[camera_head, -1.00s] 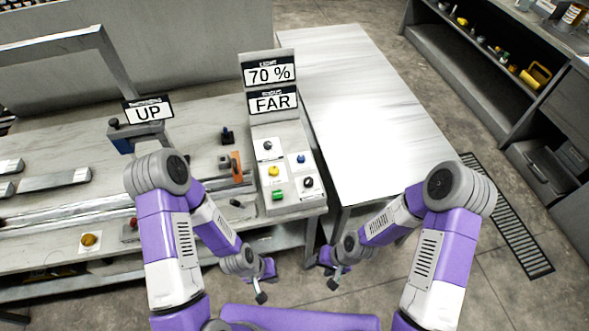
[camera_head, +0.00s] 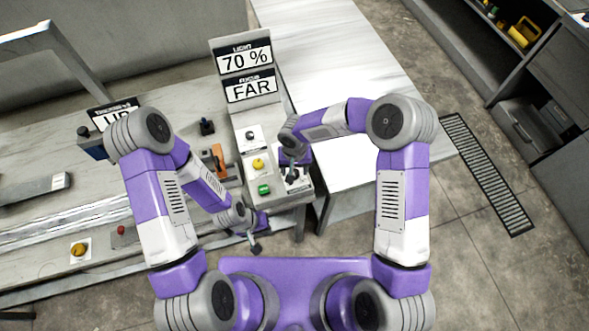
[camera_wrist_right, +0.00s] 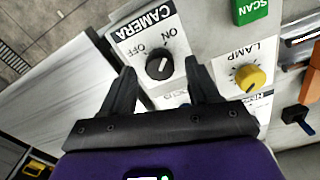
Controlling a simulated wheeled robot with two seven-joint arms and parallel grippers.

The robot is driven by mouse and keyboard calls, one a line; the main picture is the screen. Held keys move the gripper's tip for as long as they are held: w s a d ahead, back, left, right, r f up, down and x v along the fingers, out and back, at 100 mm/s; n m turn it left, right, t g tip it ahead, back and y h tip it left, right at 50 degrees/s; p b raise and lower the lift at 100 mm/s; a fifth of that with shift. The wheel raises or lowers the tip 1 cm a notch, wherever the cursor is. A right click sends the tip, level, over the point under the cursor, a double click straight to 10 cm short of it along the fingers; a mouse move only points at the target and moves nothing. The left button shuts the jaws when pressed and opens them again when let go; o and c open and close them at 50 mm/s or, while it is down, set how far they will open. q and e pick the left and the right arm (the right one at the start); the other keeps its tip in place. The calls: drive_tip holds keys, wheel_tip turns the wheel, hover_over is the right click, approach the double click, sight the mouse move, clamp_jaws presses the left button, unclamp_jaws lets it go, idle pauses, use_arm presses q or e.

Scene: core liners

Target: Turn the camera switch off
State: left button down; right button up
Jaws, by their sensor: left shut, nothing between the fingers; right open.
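The camera switch (camera_wrist_right: 159,66) is a black round knob on a white plate marked CAMERA, ON and OFF in the right wrist view. A pale line shows on the knob; I cannot tell for certain which word it points to. My right gripper (camera_head: 292,172) is open above the front right corner of the control panel (camera_head: 240,122) and largely hides the switch in the head view. In the right wrist view its fingertips lie either side of the knob; contact is not clear. My left gripper (camera_head: 256,248) is shut and empty, low in front of the bench.
A yellow lamp knob (camera_wrist_right: 250,78) and a green scan button (camera_wrist_right: 250,10) sit near the switch. Signs reading 70 % (camera_head: 245,60) and FAR (camera_head: 250,88) stand behind the panel. A bare pale table (camera_head: 335,50) is to the right.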

drive_tip(key=shift+f, duration=0.9)
drive_tip(key=c, duration=1)
drive_tip(key=shift+c, duration=0.2)
